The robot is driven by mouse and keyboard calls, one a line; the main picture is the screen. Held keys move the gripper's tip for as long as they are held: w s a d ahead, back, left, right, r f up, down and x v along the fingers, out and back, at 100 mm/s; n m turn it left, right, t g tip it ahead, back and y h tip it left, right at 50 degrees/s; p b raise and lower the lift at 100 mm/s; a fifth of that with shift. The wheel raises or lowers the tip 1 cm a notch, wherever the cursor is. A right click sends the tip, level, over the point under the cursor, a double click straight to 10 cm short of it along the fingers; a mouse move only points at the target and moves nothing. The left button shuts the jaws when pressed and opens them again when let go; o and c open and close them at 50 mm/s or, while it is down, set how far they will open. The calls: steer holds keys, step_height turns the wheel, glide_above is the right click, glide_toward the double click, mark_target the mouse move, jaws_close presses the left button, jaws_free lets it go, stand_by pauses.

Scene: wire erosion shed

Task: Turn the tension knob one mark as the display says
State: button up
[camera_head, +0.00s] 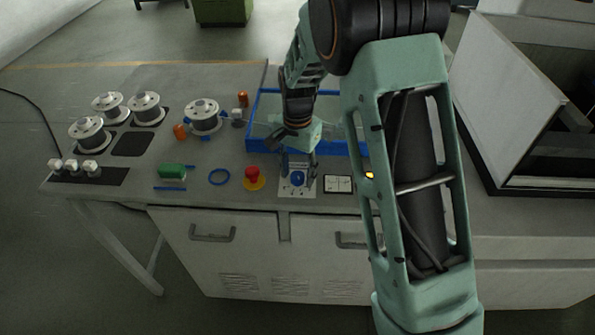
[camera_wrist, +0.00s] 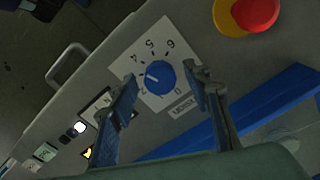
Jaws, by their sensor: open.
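The blue tension knob (camera_wrist: 160,77) sits on a white dial plate (camera_wrist: 133,45) with printed numerals; it also shows in the head view (camera_head: 298,179). Its white pointer line points toward the stretch between the 2 and the 4, where a finger partly covers the plate. My gripper (camera_wrist: 161,76) is open, with one finger on either side of the knob and a gap visible on both sides. In the head view my gripper (camera_head: 298,172) is over the plate.
A red mushroom button on a yellow base (camera_head: 253,178) is close left of the plate. A blue-rimmed tray (camera_head: 262,92) lies behind. A yellow lamp (camera_head: 369,175) is right of the display.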

steer(key=shift+c, duration=0.5)
steer(key=c, duration=1.1)
steer(key=shift+o, duration=0.2)
steer(key=shift+n, duration=0.3)
steer(key=n+b, duration=0.1)
steer(key=n, duration=0.2)
steer(key=shift+b, duration=0.35)
steer(key=shift+n+b, duration=0.4)
steer(key=shift+n, duration=1.6)
steer(key=o, duration=1.2)
steer(key=shift+c, duration=0.2)
